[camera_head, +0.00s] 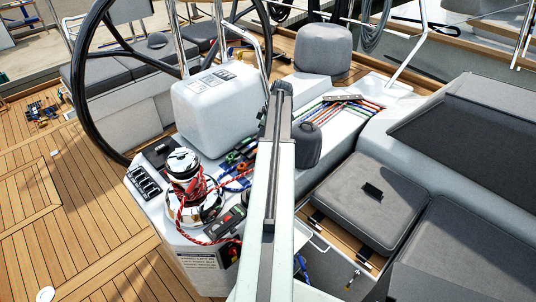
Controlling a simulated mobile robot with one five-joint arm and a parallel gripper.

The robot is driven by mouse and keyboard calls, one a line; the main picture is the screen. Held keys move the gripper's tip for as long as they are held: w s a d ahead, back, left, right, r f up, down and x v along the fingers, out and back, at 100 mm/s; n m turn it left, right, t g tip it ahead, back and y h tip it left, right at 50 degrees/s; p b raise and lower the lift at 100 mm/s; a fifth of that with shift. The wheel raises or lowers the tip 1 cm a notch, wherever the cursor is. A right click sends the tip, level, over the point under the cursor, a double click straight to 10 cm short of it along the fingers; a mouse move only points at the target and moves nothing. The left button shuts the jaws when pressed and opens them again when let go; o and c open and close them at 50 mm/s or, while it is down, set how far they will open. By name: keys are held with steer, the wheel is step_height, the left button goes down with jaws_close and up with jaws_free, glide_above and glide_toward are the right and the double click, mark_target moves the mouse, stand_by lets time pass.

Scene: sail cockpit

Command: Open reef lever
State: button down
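A bank of small rope clutches (236,158) with dark levers and coloured lines sits on the white console, left of my arm. Another clutch (232,216) with green and red parts sits lower, beside the winch. I cannot tell which lever is the reef lever, as no such label is readable, nor whether any lever is up or down. My pale arm rises through the middle of the view and hides part of the console behind it. Its dark upper end shows near the coloured lines, but no gripper fingers can be made out.
A chrome winch (183,188) wrapped in red rope stands left of the clutches. A white box (218,108) and a large steering wheel (80,72) are behind it. Grey cushions (372,195) fill the right. Open teak deck (60,215) lies at left.

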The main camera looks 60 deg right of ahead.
step_height(320, 180, up, 6)
steer(key=p, duration=0.6)
steer(key=shift+a, duration=0.35)
steer(key=shift+w, duration=0.1)
